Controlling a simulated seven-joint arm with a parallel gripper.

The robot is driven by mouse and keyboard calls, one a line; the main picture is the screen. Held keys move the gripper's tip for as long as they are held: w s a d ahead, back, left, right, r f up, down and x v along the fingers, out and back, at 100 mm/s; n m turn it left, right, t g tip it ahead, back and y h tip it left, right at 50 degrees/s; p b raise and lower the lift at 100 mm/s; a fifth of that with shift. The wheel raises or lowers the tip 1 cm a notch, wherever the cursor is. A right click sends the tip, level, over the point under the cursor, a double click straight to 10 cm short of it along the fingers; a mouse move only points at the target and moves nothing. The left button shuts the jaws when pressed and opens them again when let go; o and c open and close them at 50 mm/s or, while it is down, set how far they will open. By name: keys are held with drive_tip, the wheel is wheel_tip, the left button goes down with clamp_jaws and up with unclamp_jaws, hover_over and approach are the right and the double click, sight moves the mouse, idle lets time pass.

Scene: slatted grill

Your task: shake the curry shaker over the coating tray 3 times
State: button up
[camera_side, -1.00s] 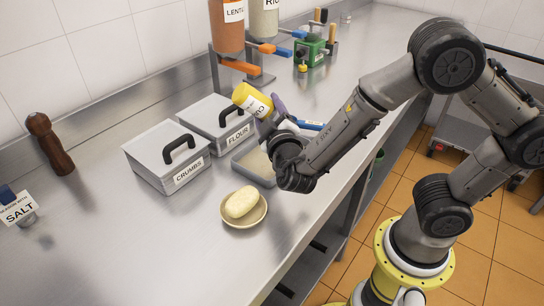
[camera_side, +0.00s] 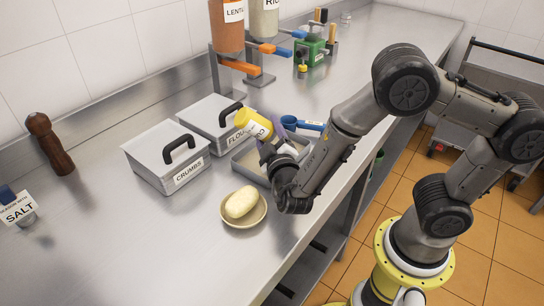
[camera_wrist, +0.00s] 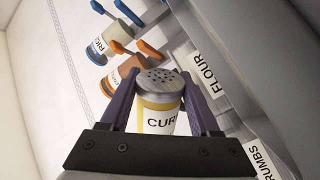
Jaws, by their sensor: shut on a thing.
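The curry shaker (camera_side: 252,122) has a yellow and white body with a label partly reading "CUR". In the wrist view the shaker (camera_wrist: 160,100) shows a grey lid with holes. My gripper (camera_wrist: 160,88) is shut on it, with a purple finger on each side. In the side view my gripper (camera_side: 277,136) holds the shaker tilted, its yellow end up and to the left, above the metal coating tray (camera_side: 240,163). The tray is shallow and partly hidden behind my wrist and the shaker.
Lidded boxes marked CRUMBS (camera_side: 165,160) and FLOUR (camera_side: 212,122) stand left of the tray. A bowl (camera_side: 240,220) with a pale oval piece sits in front. A blue-handled tool (camera_side: 308,125) lies behind. Dispensers (camera_side: 228,28) stand farther back.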

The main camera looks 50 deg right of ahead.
sight(268, 121)
wheel_tip(268, 121, up, 6)
drive_tip(key=shift+r, duration=0.15)
idle(0.5)
